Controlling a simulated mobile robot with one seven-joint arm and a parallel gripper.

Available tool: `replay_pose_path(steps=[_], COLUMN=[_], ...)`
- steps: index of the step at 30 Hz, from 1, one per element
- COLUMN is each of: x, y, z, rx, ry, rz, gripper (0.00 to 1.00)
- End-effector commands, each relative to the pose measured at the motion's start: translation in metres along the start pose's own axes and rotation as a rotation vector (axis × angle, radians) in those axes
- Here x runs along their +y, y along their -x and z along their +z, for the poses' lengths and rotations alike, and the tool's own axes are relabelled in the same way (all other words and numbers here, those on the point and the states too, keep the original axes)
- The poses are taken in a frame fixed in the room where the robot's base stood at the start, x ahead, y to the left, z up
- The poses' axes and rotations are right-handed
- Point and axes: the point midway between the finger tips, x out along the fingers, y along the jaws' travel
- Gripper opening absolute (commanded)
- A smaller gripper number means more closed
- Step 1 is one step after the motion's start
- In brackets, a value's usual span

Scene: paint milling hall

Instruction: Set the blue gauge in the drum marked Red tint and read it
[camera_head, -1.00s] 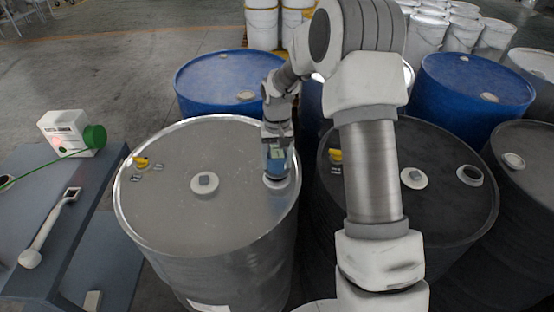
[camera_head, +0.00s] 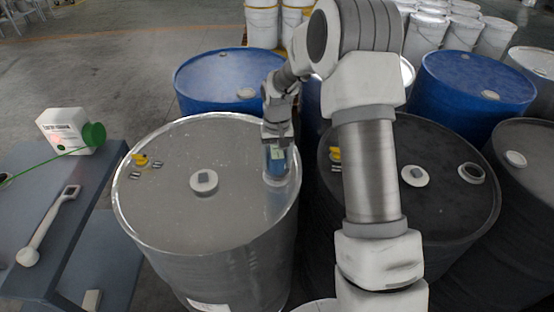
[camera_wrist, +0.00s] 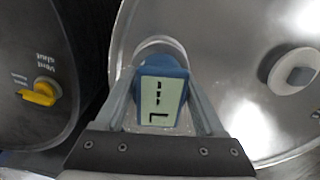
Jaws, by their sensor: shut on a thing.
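The blue gauge (camera_head: 277,162) stands upright at the opening on the right side of the silver drum's lid (camera_head: 225,210). My gripper (camera_head: 276,147) is above it and shut on it. In the wrist view the gauge (camera_wrist: 163,70) sits between my two fingers, and its pale display (camera_wrist: 161,101) shows dark segments, an L-like shape and short dashes. A pale ring (camera_wrist: 160,45) shows behind the gauge's far end. How deep the gauge sits in the opening is hidden. The label (camera_head: 208,306) low on the silver drum is cut off and unreadable.
A dark drum (camera_head: 440,215) stands close on the right, partly behind my arm, with a yellow vent lever (camera_wrist: 38,94). Blue drums (camera_head: 222,75) stand behind.

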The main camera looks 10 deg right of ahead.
Motion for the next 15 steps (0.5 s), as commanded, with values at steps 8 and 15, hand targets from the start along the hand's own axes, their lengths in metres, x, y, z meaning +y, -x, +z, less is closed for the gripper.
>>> replay_pose_path(steps=[8, 15], x=[-0.0002, -0.0001], y=[-0.0076, -0.0078], z=[-0.0001, 0.0], rx=[0.001, 0.0], ry=[0.0, 0.0], rz=[0.0, 0.0], gripper=[0.0, 1.0])
